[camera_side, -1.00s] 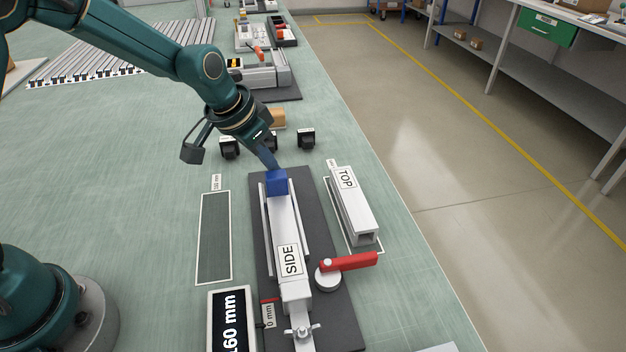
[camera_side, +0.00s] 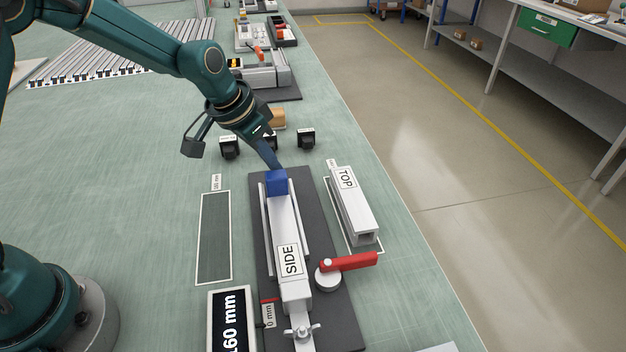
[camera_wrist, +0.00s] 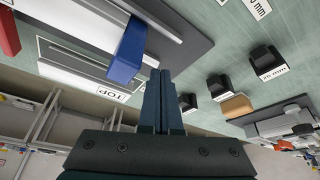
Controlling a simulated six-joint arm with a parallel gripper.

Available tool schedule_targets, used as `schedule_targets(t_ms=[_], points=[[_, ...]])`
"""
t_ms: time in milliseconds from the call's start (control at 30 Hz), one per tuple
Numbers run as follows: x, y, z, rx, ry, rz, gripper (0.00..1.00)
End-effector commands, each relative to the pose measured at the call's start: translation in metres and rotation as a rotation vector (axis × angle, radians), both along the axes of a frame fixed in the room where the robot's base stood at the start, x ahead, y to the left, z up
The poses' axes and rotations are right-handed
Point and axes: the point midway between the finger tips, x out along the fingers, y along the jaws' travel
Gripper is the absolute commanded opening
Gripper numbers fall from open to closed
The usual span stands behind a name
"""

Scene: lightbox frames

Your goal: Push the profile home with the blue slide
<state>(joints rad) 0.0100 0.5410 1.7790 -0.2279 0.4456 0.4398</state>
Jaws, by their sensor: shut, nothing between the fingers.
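The blue slide (camera_side: 277,182) sits at the far end of the channel on the dark fixture plate (camera_side: 322,263). The profile labelled SIDE (camera_side: 286,224) lies in the channel, running from the blue slide toward the near stop (camera_side: 300,331). My gripper (camera_side: 276,164) is shut and empty, its tips just behind the blue slide on its far side. In the wrist view the closed fingers (camera_wrist: 157,82) show beside the blue slide (camera_wrist: 128,50). I cannot tell whether they touch it. The red lever (camera_side: 350,262) stands right of the channel. The display (camera_side: 230,322) reads about 160 mm, partly cut off.
A second profile labelled TOP (camera_side: 353,205) lies in an outlined spot on the right. An empty outlined spot (camera_side: 214,238) is on the left. Several black blocks (camera_side: 306,138) and a tan block (camera_side: 278,118) stand behind my gripper. The table's right edge is close.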

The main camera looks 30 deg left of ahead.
Motion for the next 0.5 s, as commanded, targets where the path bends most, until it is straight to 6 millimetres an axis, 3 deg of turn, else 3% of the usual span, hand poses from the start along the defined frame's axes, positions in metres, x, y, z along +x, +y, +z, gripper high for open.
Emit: schedule_targets(t_ms=[500], points=[[0.001,0.0,0.049,0.0,-0.006,0.002,0.0]])
